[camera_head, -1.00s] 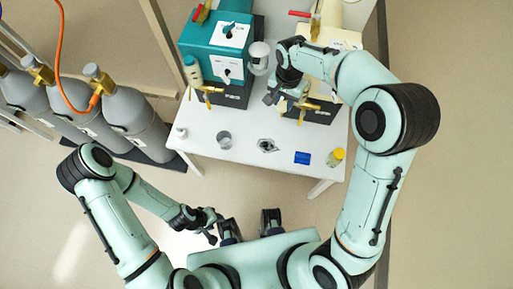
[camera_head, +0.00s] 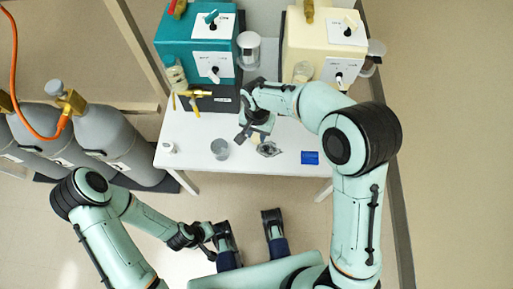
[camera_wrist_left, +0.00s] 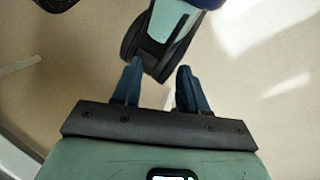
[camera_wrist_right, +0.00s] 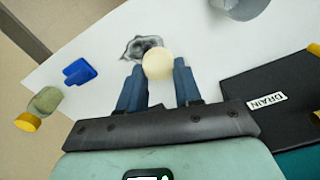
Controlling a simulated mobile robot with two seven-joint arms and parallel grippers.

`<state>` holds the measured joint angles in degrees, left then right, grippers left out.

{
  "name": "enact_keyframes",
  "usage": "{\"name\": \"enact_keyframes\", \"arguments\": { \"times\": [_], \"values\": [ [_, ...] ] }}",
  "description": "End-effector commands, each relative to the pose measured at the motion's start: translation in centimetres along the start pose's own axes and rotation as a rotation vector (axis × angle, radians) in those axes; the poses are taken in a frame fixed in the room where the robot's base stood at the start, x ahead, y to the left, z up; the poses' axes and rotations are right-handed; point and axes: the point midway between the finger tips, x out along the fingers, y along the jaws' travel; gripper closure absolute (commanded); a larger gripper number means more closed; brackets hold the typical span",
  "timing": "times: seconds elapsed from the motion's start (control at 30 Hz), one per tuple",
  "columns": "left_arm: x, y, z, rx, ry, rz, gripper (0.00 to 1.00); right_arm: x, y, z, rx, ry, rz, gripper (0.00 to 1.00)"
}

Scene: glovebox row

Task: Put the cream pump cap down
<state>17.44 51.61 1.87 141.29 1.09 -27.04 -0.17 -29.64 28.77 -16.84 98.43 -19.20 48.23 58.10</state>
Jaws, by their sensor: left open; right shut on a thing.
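My right gripper (camera_head: 252,133) is over the white table, in front of the teal pump. It is shut on the cream pump cap (camera_wrist_right: 158,65), a round pale piece between the fingertips in the right wrist view. In the head view the cap (camera_head: 257,138) is partly hidden by the gripper. The cream pump (camera_head: 318,45) stands at the back right of the table. My left gripper (camera_wrist_left: 158,82) is open and empty, low over the floor in front of the table.
The white table (camera_head: 195,165) holds a clear beaker (camera_head: 220,148), a crumpled grey patch (camera_head: 268,149), a blue piece (camera_head: 310,157) and a small white item (camera_head: 168,147). The teal pump (camera_head: 198,45) stands back left. A yellow-capped jar (camera_wrist_right: 42,104) shows in the right wrist view. Gas cylinders (camera_head: 110,130) stand left.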

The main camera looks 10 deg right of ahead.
Motion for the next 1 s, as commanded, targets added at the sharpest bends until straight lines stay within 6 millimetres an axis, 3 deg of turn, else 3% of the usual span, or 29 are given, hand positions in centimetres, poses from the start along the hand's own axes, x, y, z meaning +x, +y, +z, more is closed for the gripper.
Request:
{"name": "enact_keyframes", "arguments": {
  "times": [0.03,0.1,0.23,0.53,0.8,1.0],
  "values": [
    [0.6,-0.2,-0.7,-0.002,0.017,-0.001,0.57,1.8,0.1,0.1,0.000,-0.004,0.005,1.00],
    [1.0,-0.4,-1.4,-0.004,0.036,-0.002,0.57,3.5,0.1,0.0,0.000,-0.003,0.005,1.00],
    [1.5,-0.6,-2.4,-0.006,0.064,-0.003,0.57,5.8,0.1,0.0,-0.001,-0.002,0.002,1.00],
    [1.8,-0.8,-3.0,-0.008,0.082,-0.004,0.57,7.2,0.1,0.0,0.000,0.000,0.001,1.00],
    [2.8,-1.2,-4.7,-0.012,0.128,-0.007,0.57,10.9,0.1,0.1,0.000,-0.002,0.001,1.00],
    [2.7,-1.2,-4.8,-0.012,0.131,-0.007,0.57,10.9,0.0,0.0,0.001,0.000,-0.001,1.00]
  ]
}}
